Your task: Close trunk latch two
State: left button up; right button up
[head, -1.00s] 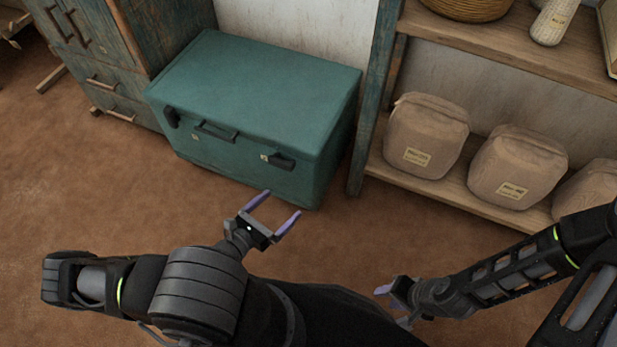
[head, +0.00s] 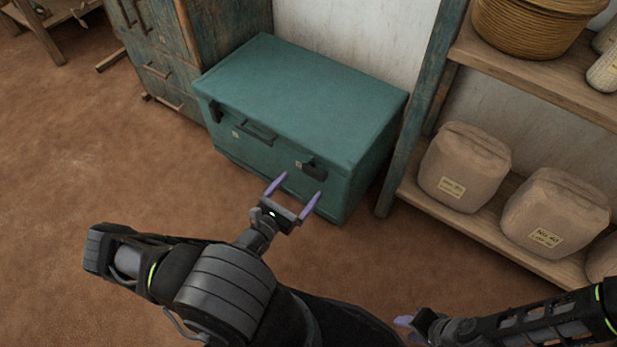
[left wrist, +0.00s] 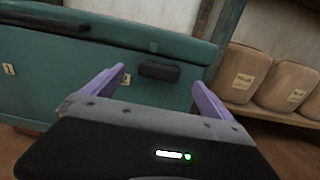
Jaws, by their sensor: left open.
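The teal trunk (head: 300,95) stands against the wall with its lid down. Latch two (head: 313,170) is a dark block at the right of its front, beside a small label marked 2 (left wrist: 126,79). It appears to stick out from the front. Latch one (head: 215,112) is at the left end and hangs down. My left gripper (head: 295,190) is open and empty, pointing at the front near latch two. In the left wrist view, latch two (left wrist: 159,71) shows between the fingers, apart from them. My right gripper (head: 403,322) is low in the head view, its jaws unclear.
A dark handle (head: 257,132) is on the trunk's front between the latches. A wooden cabinet (head: 160,70) stands to the left. A shelf (head: 465,215) with cloth sacks (head: 464,165) stands close on the right. The floor in front and to the left is clear.

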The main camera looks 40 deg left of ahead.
aim_at(311, 174)
pick_arm(q)
jog(key=w+b, duration=0.1)
jog(key=w, duration=0.4)
jog(key=shift+w, duration=0.15)
jog(key=c, duration=1.4)
